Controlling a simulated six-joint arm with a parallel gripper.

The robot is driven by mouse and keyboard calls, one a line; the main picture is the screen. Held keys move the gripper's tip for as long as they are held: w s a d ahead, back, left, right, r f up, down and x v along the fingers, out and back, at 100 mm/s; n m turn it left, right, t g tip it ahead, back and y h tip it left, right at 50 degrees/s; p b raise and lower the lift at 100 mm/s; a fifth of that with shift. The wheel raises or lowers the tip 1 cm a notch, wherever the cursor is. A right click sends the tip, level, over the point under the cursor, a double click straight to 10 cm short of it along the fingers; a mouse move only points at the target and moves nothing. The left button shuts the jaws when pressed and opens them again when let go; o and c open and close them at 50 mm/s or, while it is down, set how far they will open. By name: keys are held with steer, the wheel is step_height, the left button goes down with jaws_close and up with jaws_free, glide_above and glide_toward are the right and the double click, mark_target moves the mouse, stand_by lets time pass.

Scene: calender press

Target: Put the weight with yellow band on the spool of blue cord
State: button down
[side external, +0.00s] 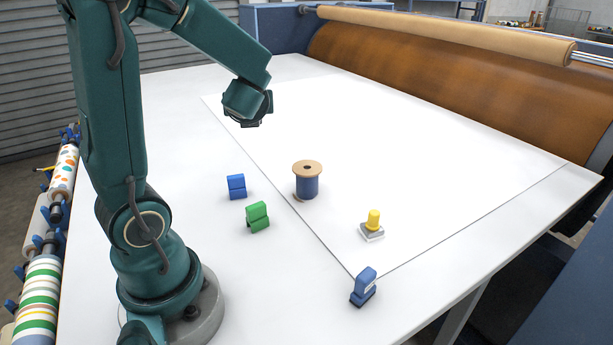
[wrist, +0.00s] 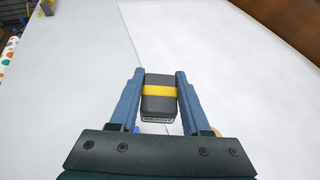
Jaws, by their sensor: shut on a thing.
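The weight with the yellow band (wrist: 159,105) is a dark block with a yellow stripe around its middle. In the wrist view it sits between the two blue fingers of my gripper (wrist: 160,78), which is shut on it. In the side view my gripper (side external: 254,118) is above the table, up and left of the spool; the weight is too dark and small there to make out clearly. The spool of blue cord (side external: 307,187) stands upright on the table with a tan wooden top flange, nothing on it. My gripper is apart from it.
A blue block-like piece (side external: 236,187) and a green one (side external: 257,217) stand left of the spool. A yellow-knobbed piece (side external: 373,224) and a blue handled piece (side external: 363,287) are nearer the front right. The white table (side external: 420,150) is clear toward the brown roller (side external: 420,70).

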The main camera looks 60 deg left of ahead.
glide_above(306, 165)
step_height(306, 165, down, 7)
steer(key=shift+w+r, duration=0.1)
steer(key=shift+r, duration=0.05)
steer(key=shift+f, duration=1.9)
steer(key=shift+f, duration=0.15)
steer(key=shift+c, duration=1.8)
jaws_free()
